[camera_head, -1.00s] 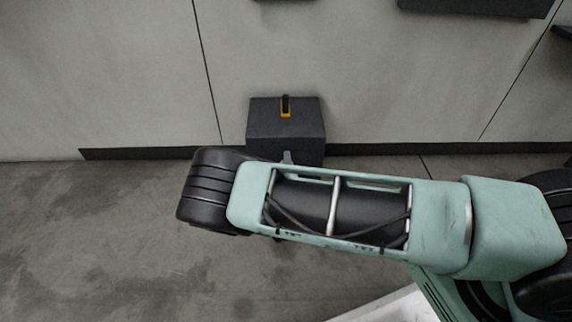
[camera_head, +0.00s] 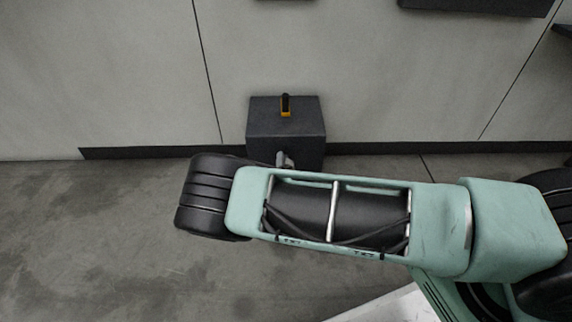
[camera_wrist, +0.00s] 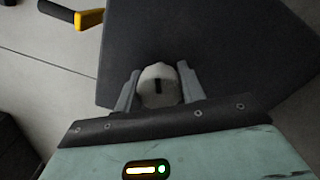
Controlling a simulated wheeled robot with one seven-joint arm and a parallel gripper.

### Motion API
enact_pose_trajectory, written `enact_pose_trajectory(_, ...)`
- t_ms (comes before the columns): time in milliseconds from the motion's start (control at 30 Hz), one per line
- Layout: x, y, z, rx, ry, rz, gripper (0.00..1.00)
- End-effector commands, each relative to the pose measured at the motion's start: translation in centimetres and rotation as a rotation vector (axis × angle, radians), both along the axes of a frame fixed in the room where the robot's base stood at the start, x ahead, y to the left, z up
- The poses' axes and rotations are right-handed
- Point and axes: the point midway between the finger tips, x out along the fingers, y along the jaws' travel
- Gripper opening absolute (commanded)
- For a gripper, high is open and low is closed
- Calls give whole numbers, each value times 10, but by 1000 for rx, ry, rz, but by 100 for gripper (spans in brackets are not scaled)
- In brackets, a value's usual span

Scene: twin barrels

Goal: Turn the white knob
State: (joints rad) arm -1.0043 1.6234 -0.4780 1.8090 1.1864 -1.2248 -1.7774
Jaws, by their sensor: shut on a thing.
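The white knob (camera_wrist: 158,85) shows in the wrist view as a pale round knob with a dark upright mark, on the face of a dark grey box. My gripper (camera_wrist: 157,88) has one finger on each side of it and is shut on it. The dark box (camera_head: 287,118) stands against the wall in the head view, and its face also fills much of the wrist view (camera_wrist: 225,50). In the head view my arm hides most of the gripper, and the knob cannot be made out clearly there.
A black handle with a yellow base (camera_head: 285,106) sits on top of the box; it also shows in the wrist view (camera_wrist: 75,16). A dark wall fixture (camera_head: 475,7) is at the upper right. The concrete floor (camera_head: 100,240) at the left is clear.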

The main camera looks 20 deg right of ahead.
Motion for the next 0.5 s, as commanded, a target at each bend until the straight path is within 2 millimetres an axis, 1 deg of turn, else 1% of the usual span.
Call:
enact_pose_trajectory(200,-1,0,-1,-40,16,0,17)
enact_pose_trajectory(500,-1,1,-1,-48,18,0,17)
